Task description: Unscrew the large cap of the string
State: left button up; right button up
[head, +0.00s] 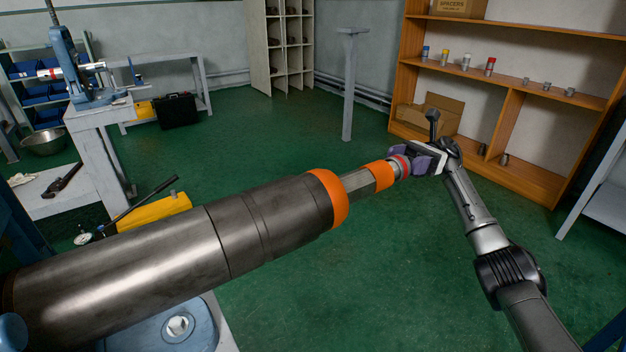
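The string is a thick grey steel pipe (150,265) running from the lower left toward the middle. An orange collar (328,198) rings its far end. Beyond it come a narrower flat-sided grey section (359,184), an orange band (381,175) and a small red ringed end piece (402,167). I cannot tell which of these is the large cap. My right gripper (419,162), with purple fingers, is at the tip of the string, touching or very near the red end piece. The fingers' gap is hidden. My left gripper is out of view.
A blue vise (165,328) is under the pipe at the lower left. An orange shelf unit (520,90) stands at the back right with small fittings on it. A grey post stand (349,85) is behind the string. Green floor (340,290) is open in front.

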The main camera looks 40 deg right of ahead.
jog(key=shift+o, duration=0.5)
jog(key=shift+w+r, duration=0.1)
jog(key=shift+w, duration=0.05)
jog(key=shift+s+d, duration=0.25)
jog(key=shift+d, duration=0.85)
